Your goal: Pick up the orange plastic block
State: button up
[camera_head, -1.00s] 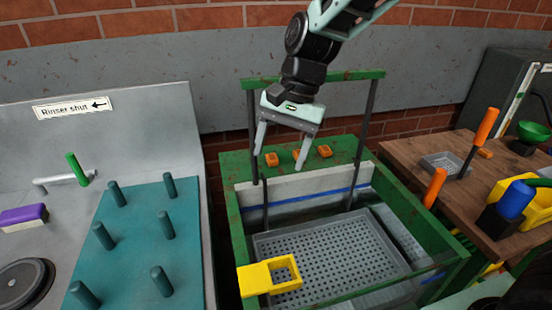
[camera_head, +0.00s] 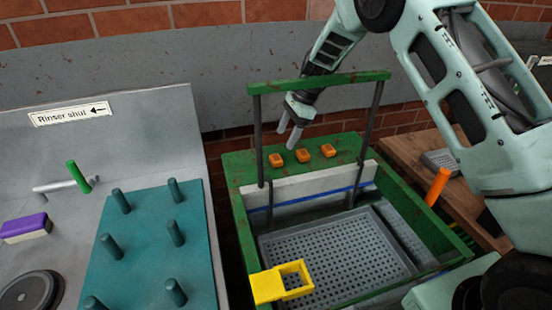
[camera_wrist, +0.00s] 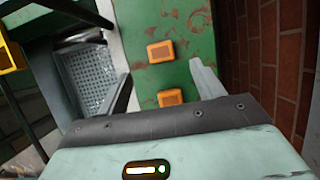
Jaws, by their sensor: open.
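Three small orange plastic blocks lie in a row on the green ledge at the back of the basin: a left block (camera_head: 276,160), a middle block (camera_head: 303,156) and a right block (camera_head: 328,151). My gripper (camera_head: 287,137) is open and empty, above and behind the left and middle blocks. In the wrist view one block (camera_wrist: 160,52) shows ahead, between the lines of the fingers. Another block (camera_wrist: 170,98) lies nearer the palm, partly cut off by the gripper body. The third block is not visible there.
A green frame bar (camera_head: 320,82) on two posts stands in front of my gripper. Below is a grey perforated tray (camera_head: 330,255) with a yellow holder (camera_head: 282,282) at its front left. A teal peg board (camera_head: 150,240) is at left. A wooden table (camera_head: 415,165) is at right.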

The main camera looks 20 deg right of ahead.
aim_at(276, 158)
jog(key=p+x, duration=0.2)
jog(key=x, duration=0.6)
jog(key=shift+d, duration=0.1)
jog(key=c, duration=1.1)
